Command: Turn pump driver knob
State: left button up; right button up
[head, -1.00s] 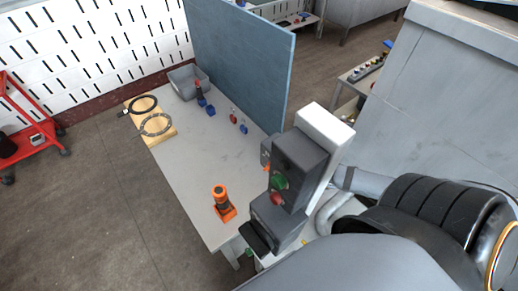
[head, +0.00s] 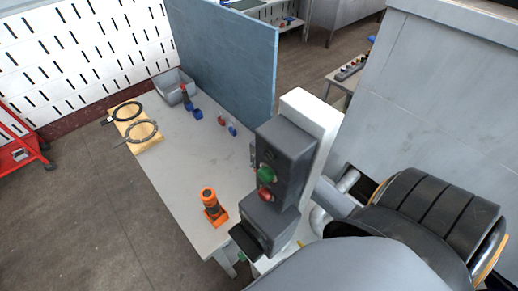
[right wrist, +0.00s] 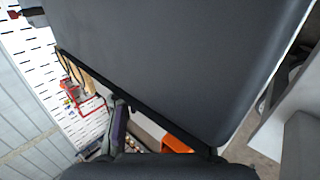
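The pump driver, a dark grey box (head: 288,160) on a white upright, stands at the table's right end in the head view. A small dark knob (head: 269,154) sits on its face, above a green button (head: 266,175) and a red button (head: 265,195). A broad dark surface (right wrist: 190,60) fills much of the right wrist view. My right gripper's dark body (right wrist: 160,168) shows at that view's bottom edge, close to the surface; its finger gap and any contact are unclear. My left gripper is not visible.
An orange tool (head: 213,206) stands on the grey table (head: 185,165). Two rings on a wooden block (head: 146,145), a grey bin (head: 172,92) and small blue parts lie farther back. A blue partition (head: 225,65) borders the table. A large grey machine (head: 450,80) stands at right.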

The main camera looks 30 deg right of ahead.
grip_shut()
jog(key=shift+r+g+p, duration=0.2)
jog(key=shift+g+p, duration=0.1)
jog(key=shift+p, duration=0.1)
jog(key=g+p, duration=0.1)
jog(key=g, duration=0.1)
jog(key=p, duration=0.1)
jog(key=shift+w+r+g+h+p, duration=0.25)
jog(key=shift+g+h+p, duration=0.05)
jog(key=shift+g+p, duration=0.1)
jog(key=shift+f+g, duration=0.25)
jog(key=shift+g, duration=0.15)
jog(key=shift+f, duration=0.1)
